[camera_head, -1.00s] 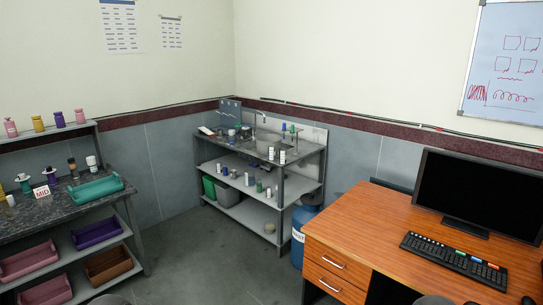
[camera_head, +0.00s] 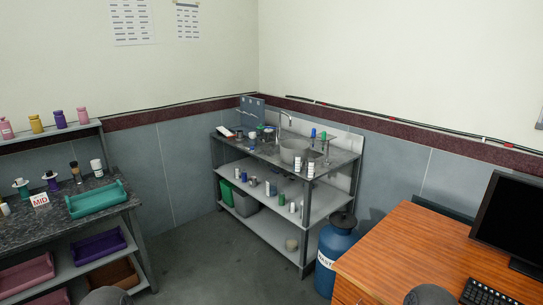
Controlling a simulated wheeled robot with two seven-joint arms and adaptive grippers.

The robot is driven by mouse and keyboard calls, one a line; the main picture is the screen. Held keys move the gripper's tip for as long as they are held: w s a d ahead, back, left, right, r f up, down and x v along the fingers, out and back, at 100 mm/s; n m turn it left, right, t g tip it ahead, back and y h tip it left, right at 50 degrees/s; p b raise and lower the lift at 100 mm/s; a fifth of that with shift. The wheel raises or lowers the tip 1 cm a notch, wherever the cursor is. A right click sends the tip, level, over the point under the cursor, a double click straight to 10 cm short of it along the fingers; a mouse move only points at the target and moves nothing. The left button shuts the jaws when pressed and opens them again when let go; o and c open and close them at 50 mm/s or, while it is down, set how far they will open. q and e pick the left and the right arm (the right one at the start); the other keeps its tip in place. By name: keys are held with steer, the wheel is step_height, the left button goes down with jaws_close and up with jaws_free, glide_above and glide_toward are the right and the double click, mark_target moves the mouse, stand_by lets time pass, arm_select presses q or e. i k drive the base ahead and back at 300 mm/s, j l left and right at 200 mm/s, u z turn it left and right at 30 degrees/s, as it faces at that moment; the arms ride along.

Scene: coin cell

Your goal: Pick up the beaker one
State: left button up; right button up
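No beaker can be made out with certainty; the small vessels are too far off to tell apart. A steel sink bench (camera_head: 262,205) stands at the back corner, with several small bottles and containers on its top and shelves. White bottles (camera_head: 311,169) stand at its front edge, and a grey rounded vessel or basin (camera_head: 291,152) is behind them. Neither of my grippers is in view. Only dark rounded parts of my arms show at the bottom edge.
At left is a dark bench with a teal tray (camera_head: 95,199), a MID sign (camera_head: 40,201) and coloured bins below. A blue waste barrel (camera_head: 335,255) stands between the sink bench and a wooden desk (camera_head: 410,250). The floor in the middle (camera_head: 195,260) is clear.

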mark_target(298, 158)
steer(key=i+u, duration=0.45)
steer(key=i, duration=0.4)
steer(key=i+l+u, duration=0.15)
steer(key=i+u, duration=0.3)
steer(key=i, duration=0.35)
steer(key=i+z, duration=0.35)
steer(key=i+j+z, duration=0.15)
steer(key=i+z, duration=0.15)
steer(key=i, duration=0.15)
